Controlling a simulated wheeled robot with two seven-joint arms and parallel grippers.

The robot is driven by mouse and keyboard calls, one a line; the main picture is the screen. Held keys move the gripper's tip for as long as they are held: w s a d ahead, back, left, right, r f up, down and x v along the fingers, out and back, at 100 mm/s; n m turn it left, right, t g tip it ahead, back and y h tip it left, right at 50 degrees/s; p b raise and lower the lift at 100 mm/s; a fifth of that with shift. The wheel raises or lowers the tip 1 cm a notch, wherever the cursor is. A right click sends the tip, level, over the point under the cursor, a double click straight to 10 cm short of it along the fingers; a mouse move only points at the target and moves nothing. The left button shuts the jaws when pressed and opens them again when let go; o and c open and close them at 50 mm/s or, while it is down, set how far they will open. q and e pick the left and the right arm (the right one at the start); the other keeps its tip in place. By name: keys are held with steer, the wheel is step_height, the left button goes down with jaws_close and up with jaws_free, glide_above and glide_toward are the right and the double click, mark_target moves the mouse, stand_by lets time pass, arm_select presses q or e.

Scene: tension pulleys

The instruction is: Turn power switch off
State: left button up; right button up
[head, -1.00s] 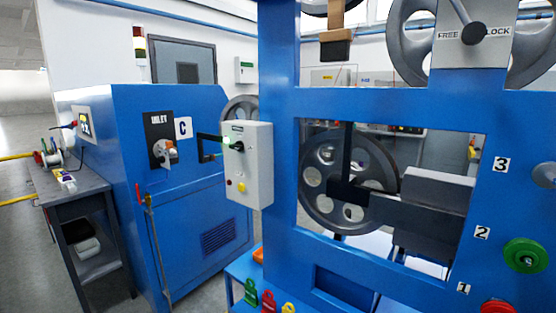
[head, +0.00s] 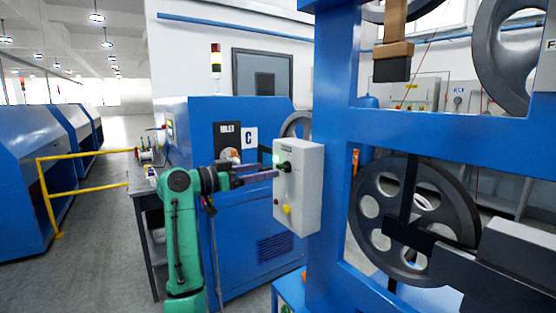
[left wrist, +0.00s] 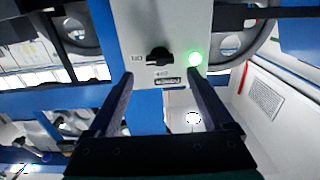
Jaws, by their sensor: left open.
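A light grey control box (head: 301,200) is mounted on the side of the blue frame. It carries a black rotary power switch (head: 284,166), a lit green lamp (head: 276,159), and red and yellow buttons lower down. The left wrist view shows the switch (left wrist: 158,57) and the glowing green lamp (left wrist: 195,59) close up, upside down. My left gripper (head: 274,173) is in front of the box near the switch. In the left wrist view its fingers (left wrist: 158,82) are apart with nothing between them. The switch lies beyond the fingertips, apart from them. My right gripper is not in view.
The blue pulley frame (head: 333,120) with a large grey wheel (head: 415,215) stands at the right. Behind my left arm is a blue cabinet (head: 262,220) labelled C. A dark side table (head: 147,215) and a yellow railing (head: 85,155) are at the left. Grey floor lies open there.

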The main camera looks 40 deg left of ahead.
mark_target(280, 167)
arm_select(q)
steer(key=x, duration=0.2)
steer(key=p+x, duration=0.1)
steer(key=x, duration=0.1)
steer(key=shift+r, duration=0.2)
steer(key=shift+w+d, duration=0.1)
steer(key=shift+w, duration=0.15)
steer(key=shift+w+f, duration=0.1)
steer(key=shift+f, duration=0.1)
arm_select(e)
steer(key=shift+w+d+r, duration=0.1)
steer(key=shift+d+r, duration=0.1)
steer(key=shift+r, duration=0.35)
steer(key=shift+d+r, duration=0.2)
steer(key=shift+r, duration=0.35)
arm_select(q)
jaws_close()
